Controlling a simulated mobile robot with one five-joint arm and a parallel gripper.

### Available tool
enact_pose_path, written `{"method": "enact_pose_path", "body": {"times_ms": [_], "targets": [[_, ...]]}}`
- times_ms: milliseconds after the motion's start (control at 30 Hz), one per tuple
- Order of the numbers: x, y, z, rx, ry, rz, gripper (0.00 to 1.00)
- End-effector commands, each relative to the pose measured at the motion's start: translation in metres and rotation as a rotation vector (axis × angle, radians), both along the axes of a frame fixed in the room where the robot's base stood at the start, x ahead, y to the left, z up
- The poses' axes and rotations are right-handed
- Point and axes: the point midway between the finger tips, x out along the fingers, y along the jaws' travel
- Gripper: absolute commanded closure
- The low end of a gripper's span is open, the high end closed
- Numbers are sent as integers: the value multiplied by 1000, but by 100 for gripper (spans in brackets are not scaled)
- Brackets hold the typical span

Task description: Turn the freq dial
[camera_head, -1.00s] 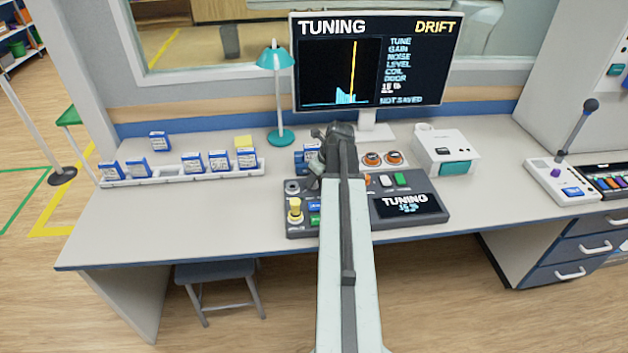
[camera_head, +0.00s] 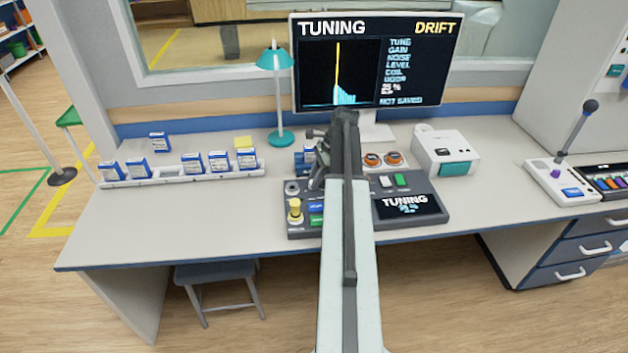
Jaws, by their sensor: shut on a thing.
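The dark grey tuning console (camera_head: 435,222) sits on the desk. My arm reaches over its middle from the front. My gripper (camera_head: 316,165) is low at the console's back left, shut on what seems to be the freq dial, which is mostly hidden by the jaws and arm. The upright monitor (camera_head: 412,60) reads TUNING and DRIFT, with NOT SAVED at the bottom. Its graph has a tall yellow line standing at the left of the blue hump. The console's small screen (camera_head: 407,206) also reads TUNING.
The front left desk is clear.

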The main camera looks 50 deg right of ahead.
Motion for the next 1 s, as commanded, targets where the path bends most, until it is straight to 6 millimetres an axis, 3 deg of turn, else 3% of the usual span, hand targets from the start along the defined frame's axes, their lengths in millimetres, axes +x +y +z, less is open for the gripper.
{"method": "enact_pose_path", "body": {"times_ms": [600,1000], "targets": [[5,-4,0,-4,-2,554,100],[6,-4,0,-7,-3,754,100]]}}
